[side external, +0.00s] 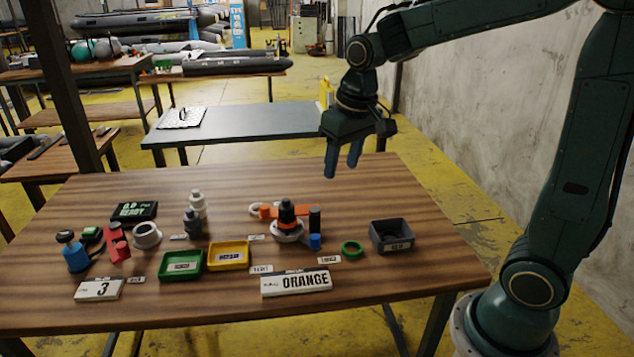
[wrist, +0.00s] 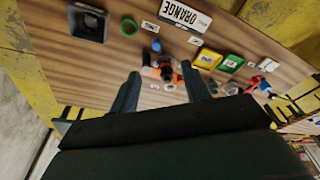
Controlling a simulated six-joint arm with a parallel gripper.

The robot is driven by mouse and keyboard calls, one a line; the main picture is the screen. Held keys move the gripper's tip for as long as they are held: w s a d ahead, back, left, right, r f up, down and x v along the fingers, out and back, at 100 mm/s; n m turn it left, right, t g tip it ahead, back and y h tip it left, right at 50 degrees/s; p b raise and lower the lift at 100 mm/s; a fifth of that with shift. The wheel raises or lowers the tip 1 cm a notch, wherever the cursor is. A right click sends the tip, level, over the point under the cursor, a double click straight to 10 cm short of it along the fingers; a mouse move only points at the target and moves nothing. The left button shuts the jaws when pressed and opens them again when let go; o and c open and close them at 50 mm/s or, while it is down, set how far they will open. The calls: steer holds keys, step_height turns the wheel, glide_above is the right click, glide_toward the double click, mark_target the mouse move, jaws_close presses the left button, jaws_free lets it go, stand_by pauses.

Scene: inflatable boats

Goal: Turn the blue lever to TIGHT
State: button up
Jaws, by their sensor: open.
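The blue lever (side external: 315,241) is a small blue piece at the front right of a round valve-like fitting (side external: 287,228) with a black knob and an orange arm (side external: 269,211). The blue piece also shows in the wrist view (wrist: 156,45). Small white labels lie around the fitting, one at its front left (side external: 261,269) and one at its front right (side external: 329,259); their print is too small to read surely. My gripper (side external: 342,170) is open and empty, above and behind the fitting. In the wrist view its fingers (wrist: 163,74) are spread, with the fitting beyond them.
A green ring (side external: 352,249) and a dark bin (side external: 392,236) stand right of the fitting. Yellow (side external: 228,256) and green (side external: 181,266) trays, bottles (side external: 196,212) and a white ring (side external: 146,236) stand left. An ORANGE sign (side external: 297,283) lies in front. The table's right rear is clear.

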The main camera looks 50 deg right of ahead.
steer(key=m+g, duration=0.1)
steer(key=g, duration=0.1)
glide_above(315, 236)
step_height(315, 236, down, 11)
steer(key=shift+r, duration=0.2)
steer(key=shift+f, duration=0.15)
step_height(315, 236, down, 14)
steer(key=shift+r, duration=0.25)
jaws_close()
